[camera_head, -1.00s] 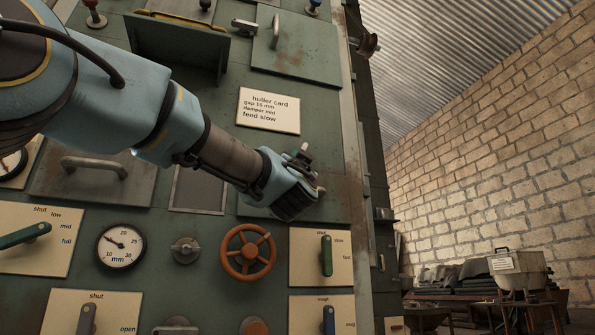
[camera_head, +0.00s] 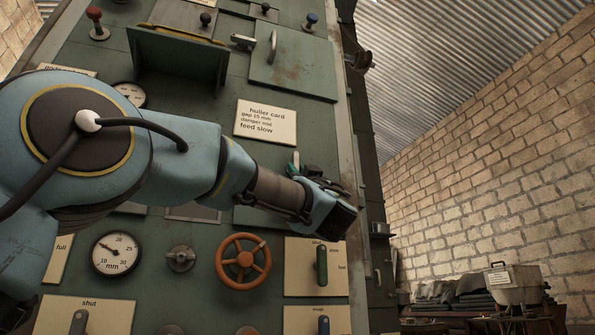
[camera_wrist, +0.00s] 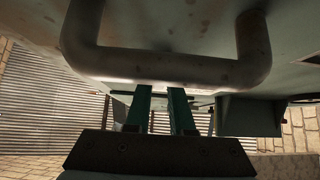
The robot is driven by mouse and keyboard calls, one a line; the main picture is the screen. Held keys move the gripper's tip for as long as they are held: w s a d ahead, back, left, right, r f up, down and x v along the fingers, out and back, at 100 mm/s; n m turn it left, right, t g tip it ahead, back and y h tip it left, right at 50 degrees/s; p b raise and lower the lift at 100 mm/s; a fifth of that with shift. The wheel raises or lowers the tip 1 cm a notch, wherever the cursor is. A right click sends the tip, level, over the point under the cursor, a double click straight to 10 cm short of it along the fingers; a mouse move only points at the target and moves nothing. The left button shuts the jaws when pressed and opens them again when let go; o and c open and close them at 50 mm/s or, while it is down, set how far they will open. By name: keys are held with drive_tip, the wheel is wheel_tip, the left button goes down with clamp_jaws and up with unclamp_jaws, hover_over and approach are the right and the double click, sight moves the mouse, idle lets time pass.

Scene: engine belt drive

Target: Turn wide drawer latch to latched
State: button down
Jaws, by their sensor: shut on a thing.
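My gripper (camera_head: 334,217) is at the right side of the green machine front, below the huller card. Its fingers are hard to make out in the head view. In the wrist view its two green fingers (camera_wrist: 161,98) point away from me, with a narrow gap between them. Their tips reach behind a thick grey U-shaped handle (camera_wrist: 160,66). The gripper is shut on a small part, apparently the wide drawer latch. This part is mostly hidden by the handle and fingers, so I cannot read its angle.
An orange handwheel (camera_head: 243,261), a pressure-style gauge (camera_head: 117,254) and a green lever (camera_head: 321,265) sit below my arm. The huller card (camera_head: 266,124) is above it. A grey-green block (camera_wrist: 250,117) stands close right of the fingers.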

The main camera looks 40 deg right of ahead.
drive_tip(key=c, duration=0.8)
unclamp_jaws()
drive_tip(key=b+v, duration=0.2)
drive_tip(key=v, duration=0.8)
drive_tip(key=shift+s+a+f, duration=0.15)
drive_tip(key=shift+s+f, duration=0.1)
drive_tip(key=shift+s, duration=0.05)
